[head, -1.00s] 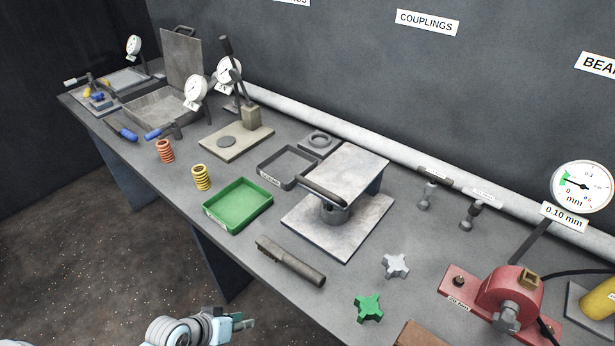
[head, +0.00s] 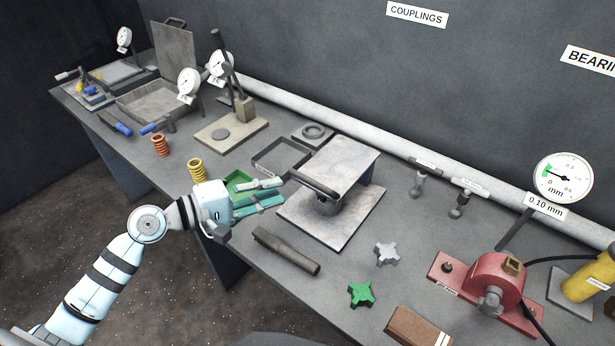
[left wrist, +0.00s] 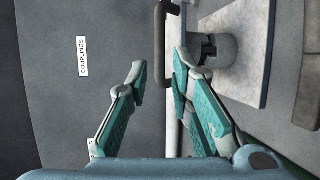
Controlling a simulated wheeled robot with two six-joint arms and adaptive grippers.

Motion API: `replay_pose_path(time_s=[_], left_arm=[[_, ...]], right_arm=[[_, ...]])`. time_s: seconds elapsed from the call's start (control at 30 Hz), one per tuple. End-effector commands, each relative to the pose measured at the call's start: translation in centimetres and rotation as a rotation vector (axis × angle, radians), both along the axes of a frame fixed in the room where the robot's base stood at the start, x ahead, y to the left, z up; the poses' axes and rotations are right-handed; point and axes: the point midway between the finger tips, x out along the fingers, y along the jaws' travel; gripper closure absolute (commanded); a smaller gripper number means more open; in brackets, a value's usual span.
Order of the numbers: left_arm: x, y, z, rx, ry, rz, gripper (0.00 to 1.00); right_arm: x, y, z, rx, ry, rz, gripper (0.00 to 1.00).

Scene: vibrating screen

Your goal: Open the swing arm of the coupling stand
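The coupling stand has a pale base plate (head: 329,236) on the bench. A flat grey upper plate (head: 345,158) covers its back part, with a dark handle bar (head: 313,184) along its front left edge. A round grey jawed hub (head: 327,204) sits under that edge. My left gripper (head: 281,191) is just left of the handle bar, open and empty, fingers pointing at the stand. In the left wrist view, the gripper (left wrist: 160,78) has the handle bar (left wrist: 160,45) ahead of its finger gap, and the hub (left wrist: 212,48) is to the right. No contact with the bar shows. My right gripper is out of view.
A green tray (head: 238,181) is partly hidden behind my left gripper. A dark cylindrical tool (head: 286,251) lies in front of the stand. A green star-shaped part (head: 361,294) and a grey one (head: 387,254) lie to the right. A grey open tray (head: 278,157) stands behind.

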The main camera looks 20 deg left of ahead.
Motion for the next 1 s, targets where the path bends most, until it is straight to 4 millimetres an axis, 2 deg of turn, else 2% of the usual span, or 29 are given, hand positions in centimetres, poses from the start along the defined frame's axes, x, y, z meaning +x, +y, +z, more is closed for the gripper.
replay_pose_path(time_s=[0.03,0.1,0.2,0.4,0.73,0.77,0.9,1.0], left_arm=[[1.1,-1.1,0.4,-0.011,-0.003,0.001,0.79],[2.5,-2.6,-0.1,-0.009,-0.001,0.0,0.79],[4.2,-4.2,-0.8,-0.004,0.001,0.0,0.79],[6.1,-6.0,-1.4,-0.001,0.001,0.0,0.79],[6.5,-6.5,-1.7,0.003,0.001,-0.002,0.79],[6.5,-6.5,-1.6,0.003,0.001,-0.002,0.81],[6.5,-6.5,-1.6,0.003,0.001,-0.002,1.0],[6.5,-6.5,-1.7,0.003,0.001,-0.002,1.0]], right_arm=[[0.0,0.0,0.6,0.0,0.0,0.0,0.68],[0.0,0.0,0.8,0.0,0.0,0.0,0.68],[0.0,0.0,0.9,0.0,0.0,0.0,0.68],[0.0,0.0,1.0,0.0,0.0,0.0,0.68],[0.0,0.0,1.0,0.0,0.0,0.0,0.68],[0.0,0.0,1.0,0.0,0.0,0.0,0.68],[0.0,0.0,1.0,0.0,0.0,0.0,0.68],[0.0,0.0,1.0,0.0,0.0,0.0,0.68]])
